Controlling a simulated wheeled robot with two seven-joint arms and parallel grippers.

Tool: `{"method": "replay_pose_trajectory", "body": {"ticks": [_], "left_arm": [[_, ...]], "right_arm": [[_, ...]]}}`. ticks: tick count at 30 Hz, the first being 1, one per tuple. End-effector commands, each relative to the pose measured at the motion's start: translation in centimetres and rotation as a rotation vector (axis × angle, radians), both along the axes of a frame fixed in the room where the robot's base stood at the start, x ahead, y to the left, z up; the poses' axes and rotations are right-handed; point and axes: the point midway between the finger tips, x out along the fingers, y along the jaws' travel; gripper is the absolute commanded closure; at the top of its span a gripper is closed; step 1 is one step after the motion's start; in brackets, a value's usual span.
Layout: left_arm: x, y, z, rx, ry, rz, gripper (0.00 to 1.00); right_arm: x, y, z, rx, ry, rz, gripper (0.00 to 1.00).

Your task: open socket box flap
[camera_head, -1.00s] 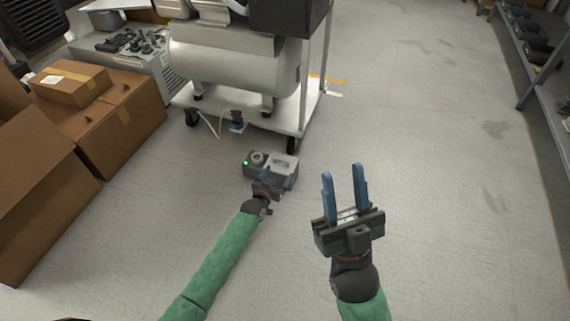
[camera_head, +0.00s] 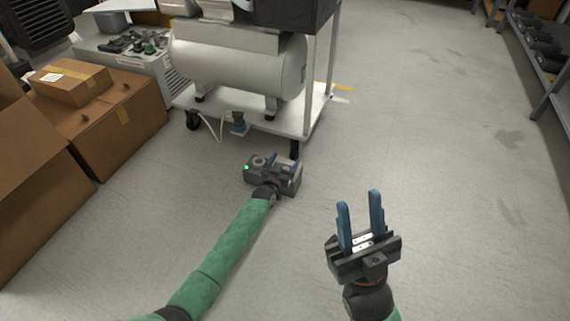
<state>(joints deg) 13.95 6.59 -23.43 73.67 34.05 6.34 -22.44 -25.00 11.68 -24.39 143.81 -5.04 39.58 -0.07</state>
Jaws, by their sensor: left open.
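The socket box (camera_head: 254,170) is a small grey box with a green light at its left end and a round socket on its top. It shows near the middle of the head view, in front of the cart. My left gripper (camera_head: 280,160) is open, with its two blue fingers over the right part of the box. The gripper hides most of the flap, and I cannot tell whether the fingers touch it. My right gripper (camera_head: 359,200) is open and empty, well to the right of the box, with its fingers pointing away from me.
A white cart (camera_head: 278,119) with a silver compressor tank (camera_head: 240,67) stands behind the box. A blue plug (camera_head: 238,118) on a white cable hangs at the cart's edge. Cardboard boxes (camera_head: 110,125) are at the left, a shelf (camera_head: 548,75) at the far right. The right floor is clear.

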Motion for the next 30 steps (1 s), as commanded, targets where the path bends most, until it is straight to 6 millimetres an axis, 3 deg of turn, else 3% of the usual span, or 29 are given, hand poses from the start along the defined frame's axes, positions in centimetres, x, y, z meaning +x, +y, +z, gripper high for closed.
{"method": "replay_pose_trajectory", "body": {"ticks": [12, 20, 30], "left_arm": [[0.68, -0.22, 0.05, 0.000, 0.001, 0.000, 0.22], [0.67, -0.17, 0.03, 0.000, 0.001, 0.000, 0.73], [0.73, -0.12, 0.28, 0.005, 0.016, 0.001, 0.73]], "right_arm": [[0.51, -0.03, -0.28, -0.015, 0.009, 0.006, 0.64], [0.46, -0.03, -0.32, -0.016, 0.009, 0.007, 0.64], [-0.02, 0.04, 0.68, -0.008, -0.011, 0.000, 0.64]]}}
